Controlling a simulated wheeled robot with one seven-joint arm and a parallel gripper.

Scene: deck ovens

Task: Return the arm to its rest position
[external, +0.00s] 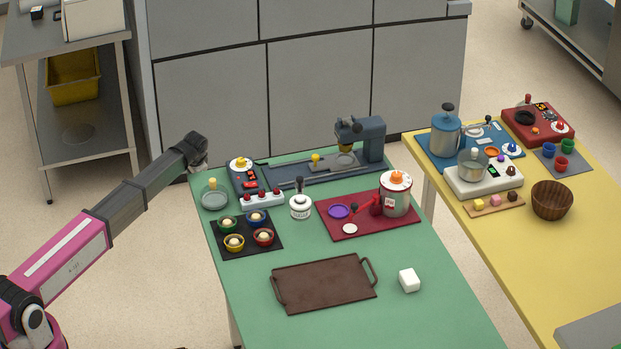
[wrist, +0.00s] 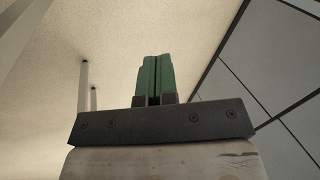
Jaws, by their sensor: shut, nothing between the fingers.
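My arm is pink and dark grey (external: 110,215) and reaches from the lower left up to the far left corner of the green table. My gripper (wrist: 157,60) shows in the wrist view as two green fingers pressed together, with nothing between them. The wrist view has pale floor, thin table legs and grey cabinet panels behind the fingers. In the external view the wrist end (external: 198,150) hangs at the table's far left corner; the fingers are too small and hidden there to make out.
The green table (external: 420,310) holds a glass dish (external: 214,197), a black mat with several coloured bowls (external: 217,246), a red mat (external: 395,226), a brown tray (external: 325,283) and a white cube (external: 409,280). A yellow table (external: 560,265) stands right. A metal shelf (external: 105,140) stands behind left.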

